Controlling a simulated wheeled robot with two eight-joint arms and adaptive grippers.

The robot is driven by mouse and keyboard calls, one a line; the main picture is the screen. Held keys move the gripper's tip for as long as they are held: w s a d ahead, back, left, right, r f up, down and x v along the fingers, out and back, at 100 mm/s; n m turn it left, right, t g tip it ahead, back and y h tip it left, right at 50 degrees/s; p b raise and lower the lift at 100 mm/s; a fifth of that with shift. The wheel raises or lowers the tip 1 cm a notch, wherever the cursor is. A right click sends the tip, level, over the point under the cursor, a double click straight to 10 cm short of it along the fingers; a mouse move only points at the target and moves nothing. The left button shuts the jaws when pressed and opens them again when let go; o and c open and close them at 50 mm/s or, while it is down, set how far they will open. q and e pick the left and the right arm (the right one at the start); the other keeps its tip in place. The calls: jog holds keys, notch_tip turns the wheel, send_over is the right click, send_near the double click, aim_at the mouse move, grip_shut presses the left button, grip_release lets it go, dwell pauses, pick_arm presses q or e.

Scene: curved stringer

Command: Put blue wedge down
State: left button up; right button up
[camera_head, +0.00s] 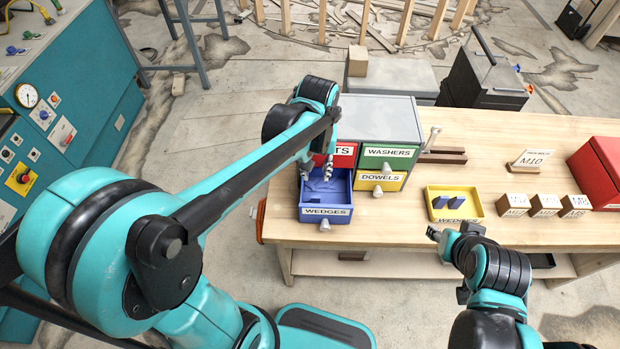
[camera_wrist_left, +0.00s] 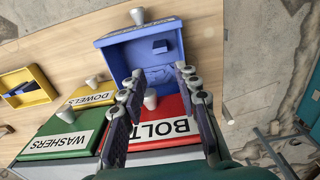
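My left gripper (camera_head: 318,172) is over the pulled-out blue drawer labelled WEDGES (camera_head: 327,211). In the left wrist view its two fingers (camera_wrist_left: 160,82) stand apart with no wedge gripped between them, pointing into the blue drawer (camera_wrist_left: 107,58). A blue wedge (camera_wrist_left: 160,46) lies on the drawer floor, apart from the fingertips. Other blue shapes lie between and beyond the fingers, too unclear to tell apart. Two blue wedges (camera_head: 447,201) sit in the yellow tray (camera_head: 470,211). My right gripper (camera_head: 440,235) is by the table's front edge; its fingers are too small to read.
The drawer cabinet (camera_head: 375,108) has red, green and yellow drawers, which are shut. Several labelled wooden blocks (camera_head: 545,203) and a red box (camera_head: 595,170) stand to the right. Bare tabletop lies between the blue drawer and the yellow tray.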

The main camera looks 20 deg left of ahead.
pick_arm(q)
jog(key=s+a+r+m+t, duration=0.1)
jog(key=s+t, duration=0.2)
jog(key=s, duration=0.1)
jog(key=s+a+r+m+t, duration=0.2)
jog(key=s+t, duration=0.2)
jog(key=s, duration=0.1)
jog(key=shift+s+a+r, duration=0.15)
jog(key=shift+a+r, duration=0.1)
notch_tip(320, 180, down, 6)
jog(key=b, duration=0.6)
